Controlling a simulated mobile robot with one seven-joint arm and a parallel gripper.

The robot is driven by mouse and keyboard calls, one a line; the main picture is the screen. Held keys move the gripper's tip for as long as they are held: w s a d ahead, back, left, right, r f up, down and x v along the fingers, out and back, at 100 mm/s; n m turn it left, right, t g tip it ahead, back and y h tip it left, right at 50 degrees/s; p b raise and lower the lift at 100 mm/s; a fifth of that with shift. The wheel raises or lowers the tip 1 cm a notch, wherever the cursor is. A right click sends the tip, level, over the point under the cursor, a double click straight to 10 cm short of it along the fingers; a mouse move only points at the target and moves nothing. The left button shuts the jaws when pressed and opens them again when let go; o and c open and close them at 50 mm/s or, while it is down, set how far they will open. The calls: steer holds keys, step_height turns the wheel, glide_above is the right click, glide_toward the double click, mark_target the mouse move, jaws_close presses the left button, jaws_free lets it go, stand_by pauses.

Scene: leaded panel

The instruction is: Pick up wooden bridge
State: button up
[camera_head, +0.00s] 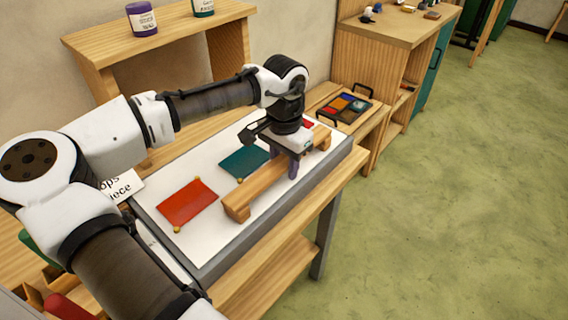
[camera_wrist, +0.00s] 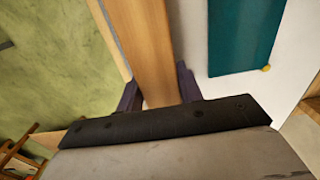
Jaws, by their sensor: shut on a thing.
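The wooden bridge (camera_head: 262,183) is a long light-wood bar with a block foot at each end. It lies along the right side of the white work board in the head view, and its bar also shows in the wrist view (camera_wrist: 145,45). My gripper (camera_head: 293,168) points down over the bar, right of its middle, with one finger on each side. In the wrist view the dark fingers (camera_wrist: 160,90) close on both sides of the bar. I cannot tell whether the feet touch the board.
A red glass piece (camera_head: 186,203) and a teal glass piece (camera_head: 244,162) lie on the white board (camera_head: 158,187), left of the bridge. A tray of coloured pieces (camera_head: 345,107) sits behind. Open green floor (camera_head: 450,200) lies to the right.

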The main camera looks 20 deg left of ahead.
mark_target(284, 159)
step_height(284, 159, up, 20)
steer(key=b, duration=0.1)
steer(key=shift+b, duration=0.4)
